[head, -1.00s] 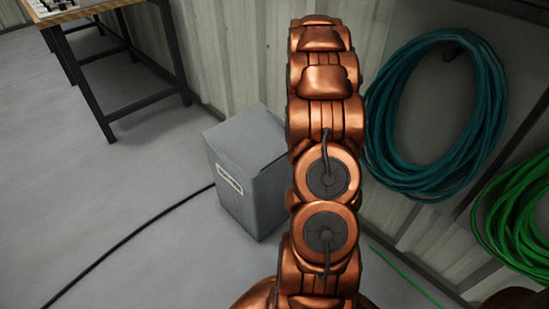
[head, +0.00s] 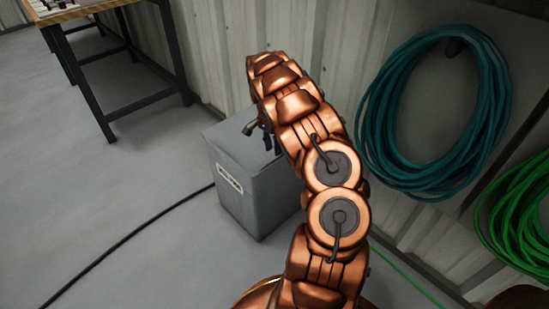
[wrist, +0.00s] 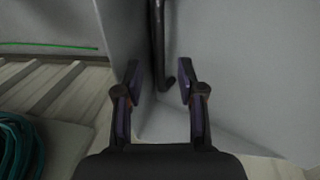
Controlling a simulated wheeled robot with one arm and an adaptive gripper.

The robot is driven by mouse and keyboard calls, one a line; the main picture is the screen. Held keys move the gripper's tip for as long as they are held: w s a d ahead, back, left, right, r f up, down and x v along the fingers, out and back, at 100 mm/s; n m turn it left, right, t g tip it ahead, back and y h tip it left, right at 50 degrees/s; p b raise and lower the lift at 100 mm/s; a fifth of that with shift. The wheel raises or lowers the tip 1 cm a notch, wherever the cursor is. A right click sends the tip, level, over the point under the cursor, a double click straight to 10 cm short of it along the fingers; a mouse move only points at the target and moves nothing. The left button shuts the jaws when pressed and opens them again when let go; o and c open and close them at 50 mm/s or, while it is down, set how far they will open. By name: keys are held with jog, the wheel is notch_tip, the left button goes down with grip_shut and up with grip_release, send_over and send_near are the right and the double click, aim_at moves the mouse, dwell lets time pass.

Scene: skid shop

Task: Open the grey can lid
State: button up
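The grey can (head: 255,195) is a tall box with a pale label (head: 229,178) on its front, standing on the floor by the wall. Its grey lid (head: 228,130) looks flat and shut; my arm hides its right part. My gripper (head: 264,137) is over the top of the can, pointing down. In the wrist view, the two fingers of my gripper (wrist: 158,82) are apart with nothing clasped. A dark rod-like shape (wrist: 157,45) shows beyond and between them; I cannot tell whether it belongs to the can. Contact with the lid cannot be told.
A teal hose coil (head: 375,125) and a green hose coil (head: 490,215) hang on the wall at right. A black cable (head: 125,240) runs over the floor to the can. A workbench (head: 110,5) stands at upper left. The floor at left is otherwise clear.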

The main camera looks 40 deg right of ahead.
jog(key=shift+s+f+b, duration=0.2)
jog(key=shift+f, duration=0.95)
jog(key=shift+s+f+b, duration=0.2)
jog(key=shift+f, duration=0.9)
grip_shut()
